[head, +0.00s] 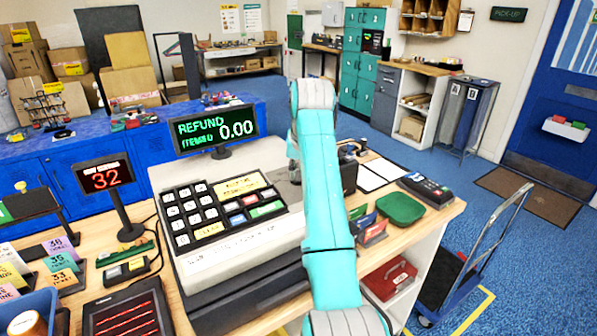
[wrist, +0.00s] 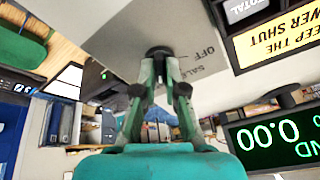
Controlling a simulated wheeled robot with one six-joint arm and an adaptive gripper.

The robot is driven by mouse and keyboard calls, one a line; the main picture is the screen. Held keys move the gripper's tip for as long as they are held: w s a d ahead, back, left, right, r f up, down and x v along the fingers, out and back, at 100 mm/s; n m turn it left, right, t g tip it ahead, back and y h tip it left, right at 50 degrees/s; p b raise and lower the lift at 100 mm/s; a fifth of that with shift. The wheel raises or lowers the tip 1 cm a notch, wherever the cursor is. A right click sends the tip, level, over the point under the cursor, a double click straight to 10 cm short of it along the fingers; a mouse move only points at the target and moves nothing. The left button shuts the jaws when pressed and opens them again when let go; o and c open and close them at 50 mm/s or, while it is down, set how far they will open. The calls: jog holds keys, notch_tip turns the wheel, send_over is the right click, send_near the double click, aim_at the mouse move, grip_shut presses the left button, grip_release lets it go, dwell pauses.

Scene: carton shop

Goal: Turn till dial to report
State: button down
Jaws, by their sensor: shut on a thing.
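The till (head: 235,250) is a pale grey register with black and coloured keys, standing on the wooden counter. Its display (head: 215,130) glows green and reads REFUND and 0.00. The display also shows upside down in the wrist view (wrist: 275,140). The till dial (wrist: 158,51) is a small black knob on the grey panel, with OFF and SALE printed beside it; the other labels are hidden. My gripper (wrist: 159,68) is shut on the dial, one finger on each side. In the head view my arm hides the dial and most of my gripper.
A red 32 counter display (head: 103,178) stands left of the till. A green tray (head: 400,208), a card terminal (head: 425,188) and a white paper sheet (head: 382,172) lie to its right. A hand trolley (head: 465,270) stands on the floor beyond the counter's right end.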

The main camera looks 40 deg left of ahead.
jog(key=m, duration=0.5)
jog(key=shift+f+h, duration=0.25)
jog(key=shift+h, duration=0.15)
jog(key=shift+s+m, duration=0.1)
jog(key=shift+m, duration=0.2)
jog(key=c, duration=1.2)
grip_release()
jog(key=shift+c, duration=0.2)
jog(key=shift+r, duration=0.2)
jog(key=shift+r, duration=0.3)
jog(key=v, duration=0.6)
jog(key=shift+s+r, duration=0.25)
jog(key=shift+d, duration=0.1)
